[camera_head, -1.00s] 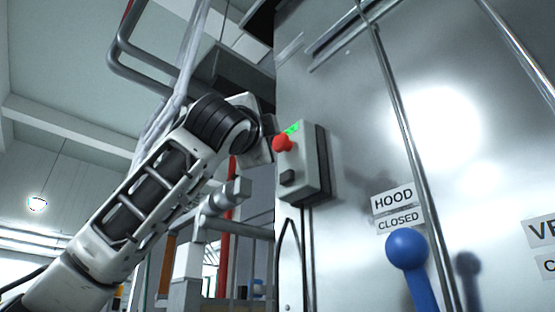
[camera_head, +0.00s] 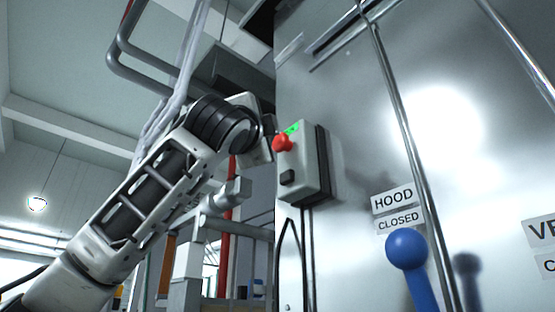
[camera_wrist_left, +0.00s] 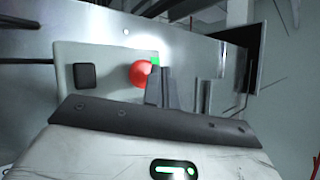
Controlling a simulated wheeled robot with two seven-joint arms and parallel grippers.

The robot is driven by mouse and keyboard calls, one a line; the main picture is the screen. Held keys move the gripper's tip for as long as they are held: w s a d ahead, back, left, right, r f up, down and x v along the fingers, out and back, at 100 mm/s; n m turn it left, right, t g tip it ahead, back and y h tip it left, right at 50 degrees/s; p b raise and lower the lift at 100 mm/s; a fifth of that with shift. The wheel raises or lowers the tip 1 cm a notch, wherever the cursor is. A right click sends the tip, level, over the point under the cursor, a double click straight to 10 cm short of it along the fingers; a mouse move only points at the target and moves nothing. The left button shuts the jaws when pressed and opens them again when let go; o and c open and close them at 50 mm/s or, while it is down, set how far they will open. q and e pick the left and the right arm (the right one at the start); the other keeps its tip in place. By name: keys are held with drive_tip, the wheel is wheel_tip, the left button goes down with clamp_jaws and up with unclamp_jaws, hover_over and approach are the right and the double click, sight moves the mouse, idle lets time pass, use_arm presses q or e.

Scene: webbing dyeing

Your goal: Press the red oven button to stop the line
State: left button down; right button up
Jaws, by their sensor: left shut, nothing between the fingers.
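The red button (camera_head: 283,142) sticks out from the face of a light grey control box (camera_head: 301,180) on the steel oven wall. The box has a green lit display (camera_head: 292,129) above the button and a dark square button (camera_head: 287,177) below. In the left wrist view the red button (camera_wrist_left: 140,74) is partly covered by my left gripper (camera_wrist_left: 164,76). Its fingers are shut and empty, right beside the button. I cannot tell whether they touch it. In the head view the hand is just left of the box, its fingertips not clear. My right gripper is in neither view.
A blue ball-topped handle (camera_head: 406,249) stands right of the box, below the signs HOOD (camera_head: 394,199) and CLOSED (camera_head: 399,221). A vertical metal bar (camera_head: 405,130) runs along the steel wall. Pipes and a red post (camera_head: 225,250) stand behind my left arm.

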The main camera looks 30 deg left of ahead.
use_arm(q)
drive_tip(key=shift+w, duration=0.1)
idle(0.4)
drive_tip(key=shift+w+d, duration=0.15)
drive_tip(key=shift+w, duration=0.2)
drive_tip(key=shift+w+d+p, duration=0.2)
drive_tip(key=shift+w+p, duration=0.25)
drive_tip(key=shift+w, duration=0.05)
idle(0.9)
drive_tip(key=shift+s, duration=0.1)
drive_tip(key=shift+s+a+b, duration=0.35)
drive_tip(key=shift+s, duration=0.5)
drive_tip(key=shift+s+a+b, duration=0.25)
drive_tip(key=shift+s+a, duration=0.05)
drive_tip(key=shift+s, duration=0.45)
drive_tip(key=shift+s+a+b, duration=0.2)
drive_tip(key=shift+s+a, duration=0.15)
drive_tip(key=shift+s, duration=0.45)
drive_tip(key=shift+s+a+b, duration=0.25)
drive_tip(key=shift+s+a, duration=0.05)
drive_tip(key=shift+s, duration=0.45)
